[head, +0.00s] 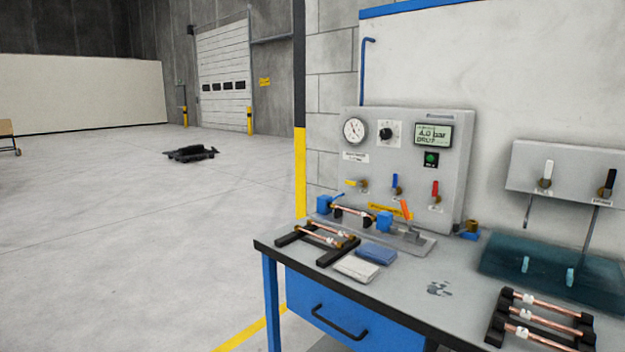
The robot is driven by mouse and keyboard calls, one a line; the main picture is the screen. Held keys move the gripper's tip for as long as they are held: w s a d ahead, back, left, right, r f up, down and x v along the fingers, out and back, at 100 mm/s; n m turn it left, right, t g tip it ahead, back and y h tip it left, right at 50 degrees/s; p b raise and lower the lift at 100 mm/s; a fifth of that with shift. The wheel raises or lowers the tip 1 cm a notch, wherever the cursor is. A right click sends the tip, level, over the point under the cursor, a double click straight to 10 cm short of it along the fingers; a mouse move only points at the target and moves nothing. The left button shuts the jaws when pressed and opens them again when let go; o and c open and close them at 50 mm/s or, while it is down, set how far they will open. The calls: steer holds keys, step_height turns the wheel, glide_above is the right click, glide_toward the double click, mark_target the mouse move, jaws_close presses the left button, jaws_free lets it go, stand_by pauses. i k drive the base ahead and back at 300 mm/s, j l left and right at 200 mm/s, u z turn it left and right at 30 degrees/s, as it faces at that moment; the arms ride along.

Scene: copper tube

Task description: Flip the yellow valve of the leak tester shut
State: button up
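The leak tester (400,155) is a grey upright panel at the back of the workbench, with a round gauge (354,130), a black knob (386,134) and a lit display (433,134). Its yellow valve (352,183) is at the panel's lower left, its handle lying roughly sideways and pointing left. Beside it are a blue valve (395,184) and a red valve (435,192), both with handles upright. A copper tube (352,211) sits between blue clamps in front of the panel. My gripper is not in view.
The workbench (455,285) also holds a rack of copper tubes (318,238) at left, another rack (540,322) at front right, cloths (357,269) and a teal water tank (545,275). A panel with white and black levers (570,175) stands behind the tank.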

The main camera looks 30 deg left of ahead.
mark_target(350, 182)
steer(key=i+j+u, duration=0.35)
steer(key=i+j, duration=0.3)
steer(key=i+j+u, duration=0.35)
steer(key=i+j, duration=0.35)
